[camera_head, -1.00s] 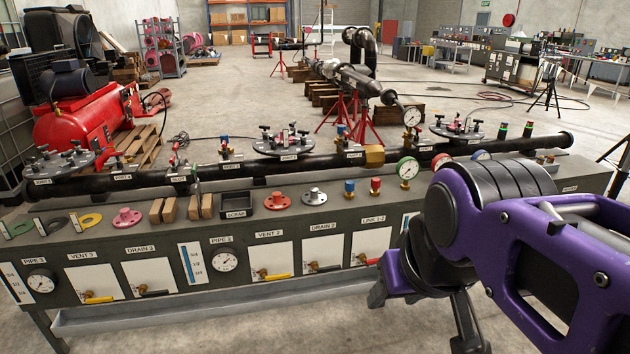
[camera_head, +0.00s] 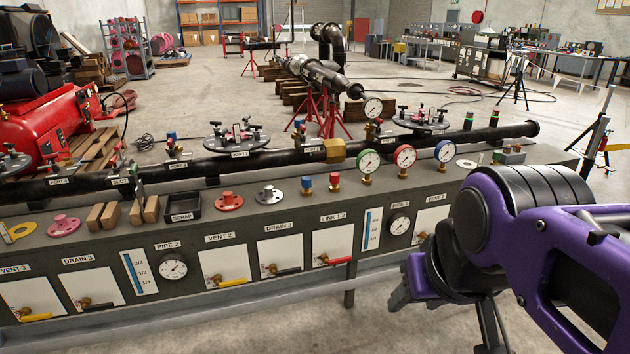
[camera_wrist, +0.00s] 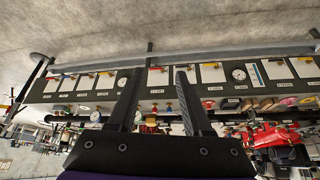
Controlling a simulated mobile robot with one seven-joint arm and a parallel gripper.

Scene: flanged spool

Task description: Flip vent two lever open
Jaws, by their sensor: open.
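The VENT 2 panel (camera_head: 218,262) is a white plate on the front of the grey bench. Its yellow lever (camera_head: 233,282) sticks out to the right from a brass valve, roughly level. In the wrist view, which is upside down, the VENT 2 lever (camera_wrist: 210,65) shows small, right of the fingers. My gripper (camera_head: 402,296) is in front of the bench, right of the VENT 2 panel and well apart from it. In the wrist view, my gripper's fingers (camera_wrist: 163,82) stand apart with nothing held between them.
Close by are the DRAIN 2 panel (camera_head: 281,255) with a black lever and the LINK 1-2 panel (camera_head: 338,244) with a red lever. A PIPE 2 gauge (camera_head: 173,267) sits left of VENT 2. Gauges and a black pipe (camera_head: 285,162) top the bench. Floor in front is clear.

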